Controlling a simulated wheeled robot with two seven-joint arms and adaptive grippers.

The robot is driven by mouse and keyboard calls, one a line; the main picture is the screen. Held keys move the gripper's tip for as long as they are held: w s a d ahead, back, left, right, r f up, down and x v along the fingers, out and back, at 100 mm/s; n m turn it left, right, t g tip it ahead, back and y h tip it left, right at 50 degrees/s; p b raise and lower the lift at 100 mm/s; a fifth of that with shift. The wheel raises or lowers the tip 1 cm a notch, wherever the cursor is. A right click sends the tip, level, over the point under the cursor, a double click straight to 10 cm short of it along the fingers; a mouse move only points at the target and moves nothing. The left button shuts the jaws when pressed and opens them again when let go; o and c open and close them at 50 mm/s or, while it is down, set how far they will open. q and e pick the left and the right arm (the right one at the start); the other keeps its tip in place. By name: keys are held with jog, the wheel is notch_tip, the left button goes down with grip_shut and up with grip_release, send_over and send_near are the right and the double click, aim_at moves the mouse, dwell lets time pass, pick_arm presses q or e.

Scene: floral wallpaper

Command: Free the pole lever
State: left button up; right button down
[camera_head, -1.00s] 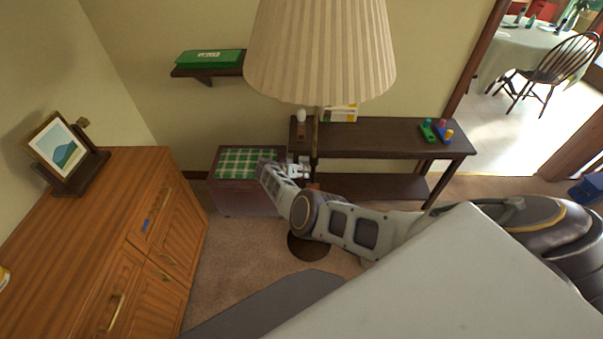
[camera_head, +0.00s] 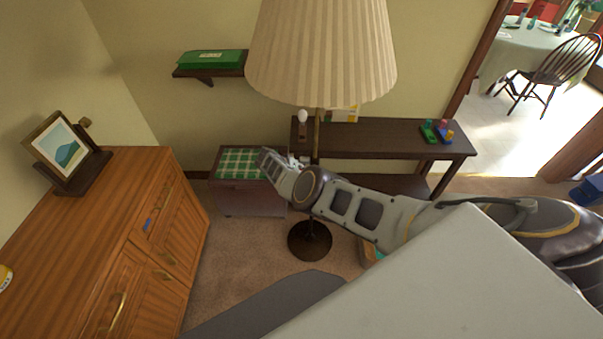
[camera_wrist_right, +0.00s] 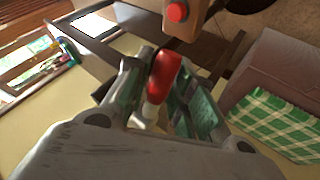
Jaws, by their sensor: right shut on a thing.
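The floor lamp's pole (camera_head: 317,130) rises from a round dark base (camera_head: 310,240) to a pleated shade (camera_head: 320,50). My right arm reaches in from the right, and its gripper (camera_head: 298,161) is beside the pole, partly hidden by the wrist. In the right wrist view, the gripper (camera_wrist_right: 160,92) is shut on a red piece with a white end (camera_wrist_right: 166,72). A wooden block with a red round knob (camera_wrist_right: 178,11) is just beyond the fingers. I cannot tell whether the red piece is attached to it. No lever can be made out clearly in the head view. My left gripper is out of view.
A chest with a green checked top (camera_head: 238,161) is left of the gripper. A wooden cabinet (camera_head: 100,220) stands at left.

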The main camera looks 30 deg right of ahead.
jog(key=shift+w+r, duration=0.1)
jog(key=shift+r, duration=0.15)
dwell(0.6)
jog(key=c, duration=1.7)
grip_release()
jog(key=shift+o, duration=1)
jog(key=shift+s+r, duration=0.1)
jog(key=shift+s, duration=0.1)
jog(key=shift+a+r, duration=0.4)
jog(key=shift+a, duration=0.15)
jog(key=a+r, duration=0.1)
jog(key=a, duration=1.2)
jog(key=shift+s+r, duration=0.15)
jog(key=shift+r, duration=0.05)
